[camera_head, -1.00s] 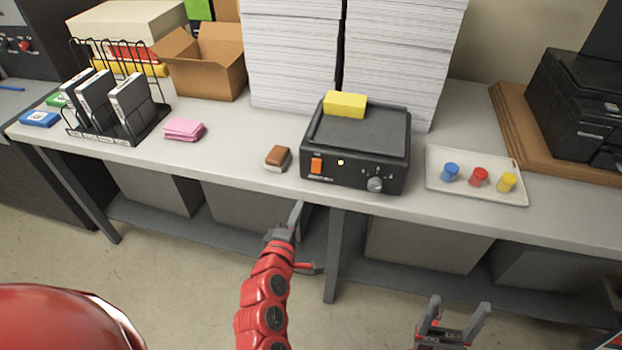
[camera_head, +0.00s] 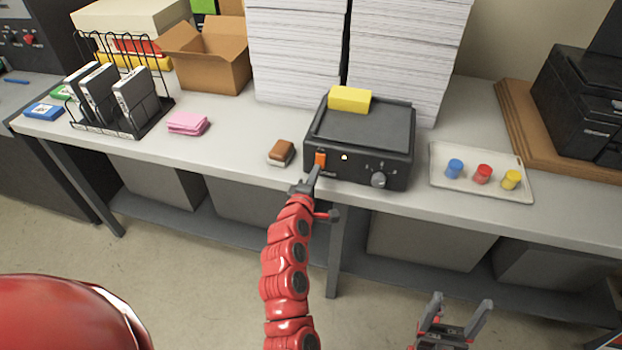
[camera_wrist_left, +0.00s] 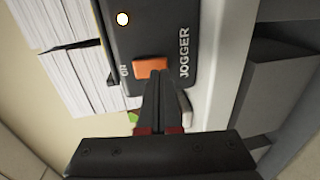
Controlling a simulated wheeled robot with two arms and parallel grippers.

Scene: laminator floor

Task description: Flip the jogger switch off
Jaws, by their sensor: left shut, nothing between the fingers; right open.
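The jogger (camera_head: 356,137) is a black box with a flat top on the bench. In the left wrist view the switch (camera_wrist_left: 154,68) sits between the "ON" mark and the "JOGGER" label. My left gripper (camera_head: 316,172) is shut and empty, its fingertips right at the switch; I cannot tell whether they touch it. Its fingers (camera_wrist_left: 157,84) hide part of the panel. My right gripper (camera_head: 459,309) is open and empty, low in front of the bench.
A yellow block (camera_head: 349,99) lies on the jogger. A brown-and-white eraser-like block (camera_head: 281,153) sits left of it, a tray (camera_head: 445,186) with coloured pieces right. Tall paper stacks (camera_head: 300,60) stand behind. The bench between the pink pads (camera_head: 188,123) and the brown block is clear.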

